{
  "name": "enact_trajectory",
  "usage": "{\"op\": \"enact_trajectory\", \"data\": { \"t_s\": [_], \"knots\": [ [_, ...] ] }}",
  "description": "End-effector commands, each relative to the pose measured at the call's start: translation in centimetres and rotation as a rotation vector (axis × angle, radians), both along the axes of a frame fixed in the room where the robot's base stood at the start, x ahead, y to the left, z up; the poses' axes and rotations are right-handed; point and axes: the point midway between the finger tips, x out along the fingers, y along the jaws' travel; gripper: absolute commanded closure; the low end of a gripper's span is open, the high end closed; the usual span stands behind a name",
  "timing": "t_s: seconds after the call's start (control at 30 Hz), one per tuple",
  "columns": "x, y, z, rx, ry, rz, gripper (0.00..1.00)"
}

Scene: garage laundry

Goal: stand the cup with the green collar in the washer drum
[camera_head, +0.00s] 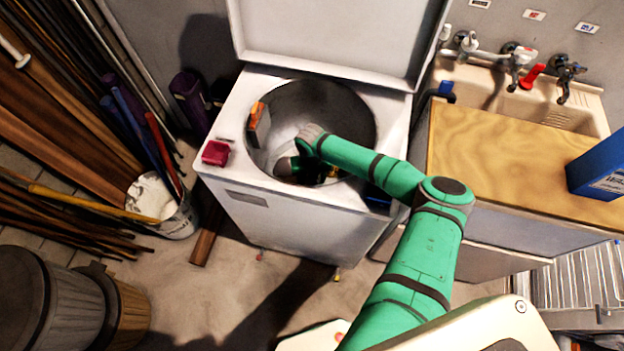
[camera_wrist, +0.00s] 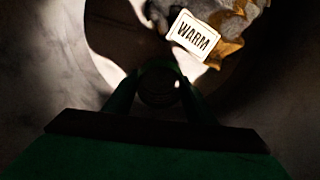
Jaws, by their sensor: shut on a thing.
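The white top-loading washer (camera_head: 245,200) has its lid raised and its round metal drum (camera_head: 350,105) open. My arm reaches into the drum, and my gripper (camera_head: 292,168) is low inside it, mostly covered by my own wrist. In the wrist view my gripper (camera_wrist: 160,95) has its two dark fingers closed on a dark round thing with a faint green edge, taken to be the cup with the green collar (camera_wrist: 158,70). Its base is too dark to tell whether it touches the drum floor.
An orange-and-grey item (camera_head: 258,122) leans at the drum's left wall. A red box (camera_head: 216,153) sits on the washer's front left corner. A wooden counter (camera_head: 500,150) stands right.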

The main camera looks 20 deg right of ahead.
Motion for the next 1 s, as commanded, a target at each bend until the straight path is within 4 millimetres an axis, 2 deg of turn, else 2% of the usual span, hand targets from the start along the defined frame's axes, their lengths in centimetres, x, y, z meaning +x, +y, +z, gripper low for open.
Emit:
{"op": "enact_trajectory", "data": {
  "t_s": [0.37,0.4,0.43,0.47,0.8,1.0],
  "knots": [
    [0.1,0.1,-0.7,-0.001,-0.001,0.002,0.74],
    [0.1,0.1,-0.7,-0.001,-0.001,0.002,0.4],
    [0.1,0.1,-0.7,0.0,-0.001,0.002,0.33],
    [0.1,0.1,-0.7,0.0,-0.001,0.002,0.31],
    [0.1,0.1,-0.4,0.0,-0.001,0.002,0.31],
    [0.2,0.1,2.0,-0.001,-0.003,0.002,0.31]
  ]
}}
